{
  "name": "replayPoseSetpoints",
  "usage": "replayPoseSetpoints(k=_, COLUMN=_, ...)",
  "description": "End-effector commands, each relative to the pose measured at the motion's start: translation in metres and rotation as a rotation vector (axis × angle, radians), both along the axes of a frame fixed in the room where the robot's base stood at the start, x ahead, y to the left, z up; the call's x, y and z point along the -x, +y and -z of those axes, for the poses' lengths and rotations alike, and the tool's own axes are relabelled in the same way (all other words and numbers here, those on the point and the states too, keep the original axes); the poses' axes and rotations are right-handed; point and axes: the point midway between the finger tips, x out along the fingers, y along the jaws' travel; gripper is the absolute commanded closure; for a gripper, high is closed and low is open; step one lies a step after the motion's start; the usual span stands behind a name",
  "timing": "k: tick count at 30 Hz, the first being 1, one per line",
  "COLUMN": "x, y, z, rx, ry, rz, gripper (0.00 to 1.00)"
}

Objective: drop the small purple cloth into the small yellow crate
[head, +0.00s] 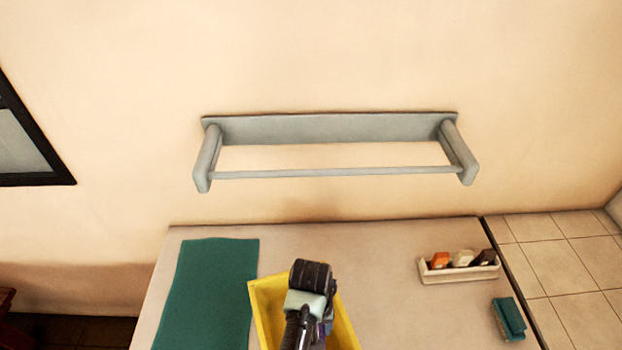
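The yellow crate (266,301) stands on the counter at the bottom centre of the head view, its near part cut off by the picture's lower edge. My gripper (312,303) is over the crate, seen from above and behind, and covers much of its inside. Its fingertips are hidden, so I cannot see whether it is open or shut. A small bluish-purple patch (328,326) shows beside my gripper, within the crate's outline. It may be the purple cloth, but I cannot tell whether it is held or lies in the crate.
A green mat (205,295) lies left of the crate. A white tray (458,275) with small orange, white and dark items stands at the right, with a teal block (509,319) near the counter's right edge. A grey wall rail (330,128) hangs above the counter (390,250).

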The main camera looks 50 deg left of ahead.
Motion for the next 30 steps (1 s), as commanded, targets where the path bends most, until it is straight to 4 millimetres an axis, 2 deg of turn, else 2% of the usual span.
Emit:
replayPoseSetpoints(k=1, x=0.0, y=0.0, z=0.01, rx=0.0, ry=0.0, rz=-0.001, gripper=0.79)
replayPoseSetpoints(k=3, x=0.0, y=0.0, z=0.013, rx=-0.001, ry=-0.001, rz=0.0, gripper=0.79)
replayPoseSetpoints(k=12, x=0.0, y=0.0, z=0.013, rx=0.0, ry=0.0, rz=0.0, gripper=0.79)
replayPoseSetpoints(k=13, x=0.0, y=0.0, z=0.013, rx=0.0, ry=0.0, rz=0.0, gripper=0.23)
replayPoseSetpoints(k=17, x=0.0, y=0.0, z=0.013, rx=0.0, ry=0.0, rz=0.0, gripper=0.0)
replayPoseSetpoints(k=26, x=0.0, y=0.0, z=0.011, rx=0.0, ry=0.0, rz=0.001, gripper=0.0)
replayPoseSetpoints(k=30, x=-0.001, y=0.0, z=-0.001, rx=-0.001, ry=-0.002, rz=0.001, gripper=0.0)
